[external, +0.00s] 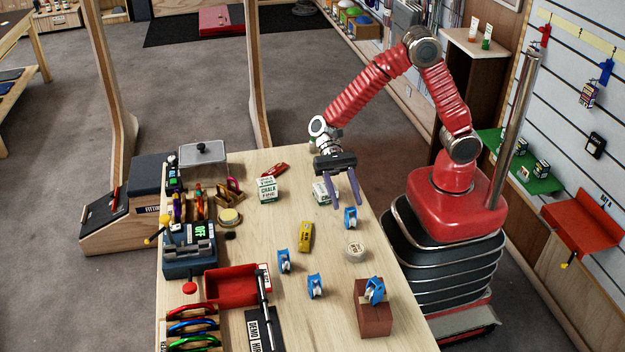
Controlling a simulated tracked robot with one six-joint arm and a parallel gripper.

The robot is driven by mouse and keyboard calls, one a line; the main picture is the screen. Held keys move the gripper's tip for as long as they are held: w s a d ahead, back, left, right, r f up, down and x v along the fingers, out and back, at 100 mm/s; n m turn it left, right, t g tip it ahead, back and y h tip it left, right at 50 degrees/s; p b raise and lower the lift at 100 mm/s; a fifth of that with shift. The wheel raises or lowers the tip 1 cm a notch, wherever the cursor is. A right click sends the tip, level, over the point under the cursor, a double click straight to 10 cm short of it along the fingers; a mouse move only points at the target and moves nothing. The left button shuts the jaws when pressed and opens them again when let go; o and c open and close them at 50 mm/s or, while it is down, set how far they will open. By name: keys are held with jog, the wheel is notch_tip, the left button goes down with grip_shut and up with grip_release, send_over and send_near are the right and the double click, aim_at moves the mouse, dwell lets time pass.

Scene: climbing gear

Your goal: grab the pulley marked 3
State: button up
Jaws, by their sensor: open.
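Several blue pulleys are on the wooden table. One pulley (351,217) stands just below my gripper's fingertips in the picture. Another pulley (284,261) stands near the table's middle, and one more (316,286) is nearer the front. A further pulley (375,290) sits on a brown block (374,320) at the front right. The number marks are too small to read, so I cannot tell which is 3. My gripper (347,206) is open, with its purple fingers apart and pointing down. It appears empty and above the table; its exact height is unclear.
White chalk boxes (267,190) stand by the gripper, one partly behind its fingers. A yellow item (305,236) and a tape roll (355,250) lie among the pulleys. A red tray (232,287) and coloured carabiners (192,325) occupy the left. Bare wood separates the pulleys.

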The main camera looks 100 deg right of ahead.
aim_at(350, 212)
jog(key=x, duration=0.5)
jog(key=shift+d+f, duration=0.1)
jog(key=shift+f, duration=0.1)
dwell(0.3)
jog(key=c, duration=1.2)
jog(key=shift+o, duration=0.2)
jog(key=shift+r, duration=0.15)
notch_tip(350, 212, up, 10)
jog(key=shift+f, duration=0.1)
